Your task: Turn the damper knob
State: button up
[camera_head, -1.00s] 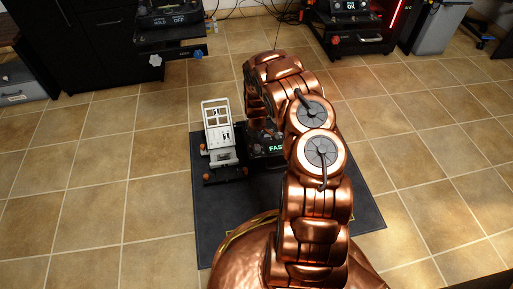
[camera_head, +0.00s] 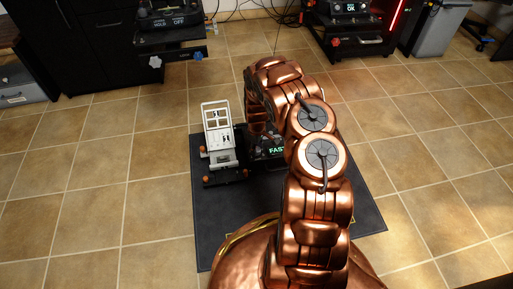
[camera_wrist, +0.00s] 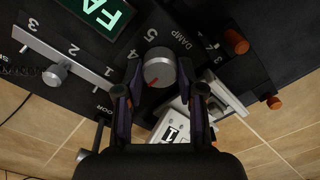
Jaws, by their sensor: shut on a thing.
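The damper knob (camera_wrist: 159,66) is a round silver knob with a red mark toward its lower left, on a black panel beside the lettering "DAMP". My gripper (camera_wrist: 159,72) has its two dark fingers on opposite sides of the knob, shut on it in the wrist view. The numerals 4 and 5 show left of the knob. In the head view, my arm hides the knob and my gripper.
A slider knob (camera_wrist: 55,75) sits left on the panel. A white frame-like part (camera_head: 217,118) with orange knobs stands left of the device. Both rest on a dark mat (camera_head: 225,225). Two other machines stand at the back. Tiled floor is open on both sides.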

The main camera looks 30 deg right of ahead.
jog(key=shift+m, duration=0.3)
jog(key=m+p, duration=0.1)
jog(key=m, duration=0.4)
jog(key=shift+r+p, duration=0.1)
jog(key=shift+p, duration=0.2)
jog(key=m+p, duration=0.1)
jog(key=m, duration=0.2)
jog(key=shift+m, duration=0.4)
jog(key=shift+m+p, duration=0.8)
jog(key=shift+m, duration=0.3)
jog(key=o, duration=1.1)
jog(key=shift+o, duration=0.2)
